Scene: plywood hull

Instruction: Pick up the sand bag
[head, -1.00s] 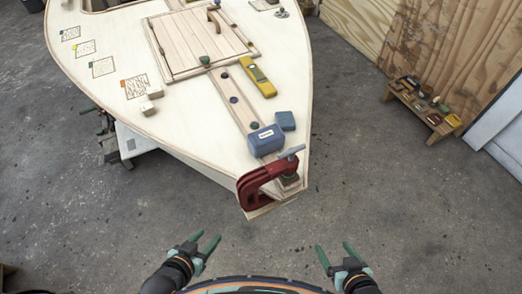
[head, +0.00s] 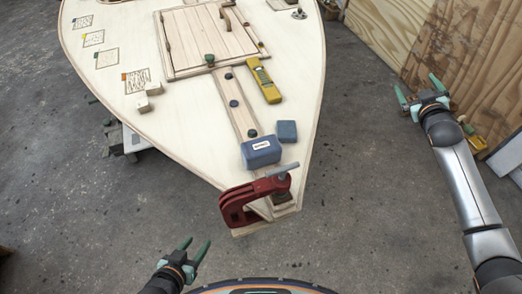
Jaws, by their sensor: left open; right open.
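A blue bag-like block with a white label (head: 261,151) lies on the pale plywood deck near the bow tip, and I take it for the sand bag; the label is too small to read. A smaller plain blue block (head: 286,131) lies just behind it to the right. My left gripper (head: 195,245) is open and empty over the floor, in front of the bow and well apart from the bag. My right gripper (head: 418,90) is open and empty, raised far to the right of the hull near the plywood wall.
A red clamp (head: 240,205) grips the bow tip, with its grey handle just in front of the blue bag. A yellow tool (head: 263,80), wooden blocks (head: 148,95) and a hatch (head: 205,40) are on the deck. My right arm partly hides a low bench at right.

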